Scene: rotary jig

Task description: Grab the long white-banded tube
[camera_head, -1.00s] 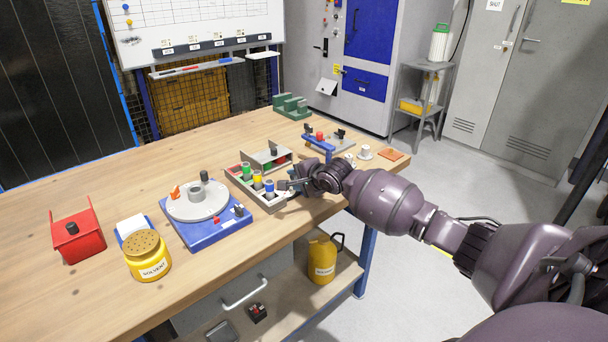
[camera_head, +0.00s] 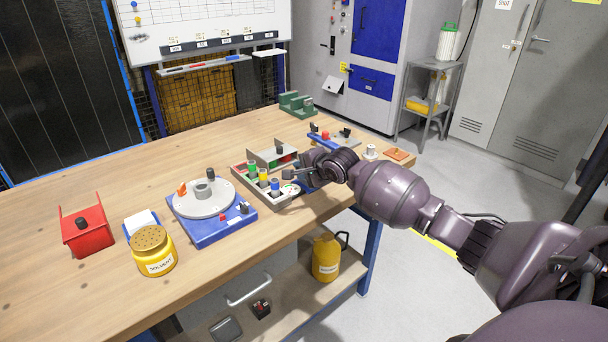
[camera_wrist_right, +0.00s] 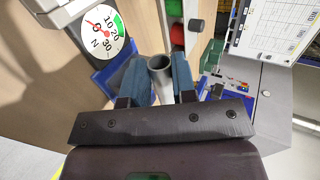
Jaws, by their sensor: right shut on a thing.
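My right gripper (camera_head: 288,175) is over the grey tray (camera_head: 262,196) near the table's front edge. In the right wrist view its two blue fingers (camera_wrist_right: 160,78) are shut on a grey hollow tube (camera_wrist_right: 160,63), whose open round end faces the camera. In the head view the gripper and wrist largely hide the held tube. Green (camera_head: 252,168), yellow (camera_head: 263,177) and blue-banded (camera_head: 275,185) tubes stand in a row in the tray. My left gripper is not in view.
A round dial (camera_wrist_right: 102,32) is close beside the gripper. A two-colour bin (camera_head: 268,158) stands behind the tray. Left are the turntable jig (camera_head: 222,231), yellow solvent pot (camera_head: 153,254) and red holder (camera_head: 88,238).

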